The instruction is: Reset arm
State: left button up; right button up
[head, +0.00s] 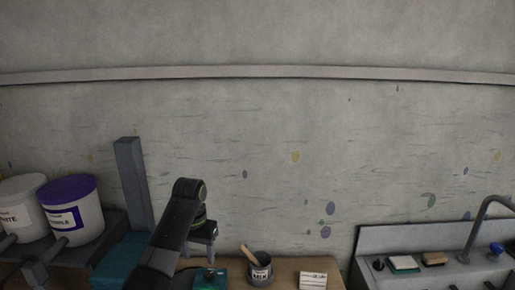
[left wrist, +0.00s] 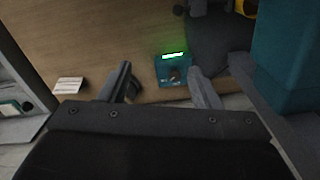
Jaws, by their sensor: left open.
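My left arm rises from the bottom of the head view, and its left gripper (head: 208,246) hangs down above the wooden table (head: 285,270). In the left wrist view the two fingers of the left gripper (left wrist: 163,80) are spread apart with nothing held between them. Below them lies a small teal device (left wrist: 172,72) with a lit green display. A teal box also shows beside the gripper in the head view (head: 208,279). My right gripper is not in view.
A dark cup (head: 260,268) with a wooden-handled tool and a white block (head: 313,280) stand on the table. White buckets, one with a purple lid (head: 68,189), stand left. A sink (head: 440,262) is right.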

pick_arm(q)
jog(key=s+a+f+n+t, duration=0.1)
jog(key=s+a+f, duration=0.4)
jog(key=s+f, duration=0.4)
jog(key=s+a+f+n+t, duration=0.1)
jog(key=s+a+f, duration=0.3)
jog(key=s+f, duration=0.6)
jog(key=s+a+r+n+t+y, duration=0.1)
jog(key=s+a+r, duration=0.15)
jog(key=s, duration=0.95)
jog(key=s+a+r+n+t+y, duration=0.1)
jog(key=s+a+r, duration=0.15)
jog(key=s, duration=1.05)
notch_tip(320, 180, down, 32)
jog(key=a+g+b, duration=0.2)
jog(key=b, duration=0.5)
jog(key=s+f+b, duration=0.2)
jog(key=s+f, duration=0.3)
jog(key=f, duration=0.3)
jog(key=s+d+f+b, duration=0.1)
jog(key=s+f, duration=0.3)
jog(key=f, duration=0.4)
jog(key=s+f+g+h+b, duration=0.1)
jog(key=s+f+b, duration=0.3)
jog(key=f, duration=0.4)
jog(key=shift+s+d, duration=0.2)
jog(key=shift+s, duration=0.6)
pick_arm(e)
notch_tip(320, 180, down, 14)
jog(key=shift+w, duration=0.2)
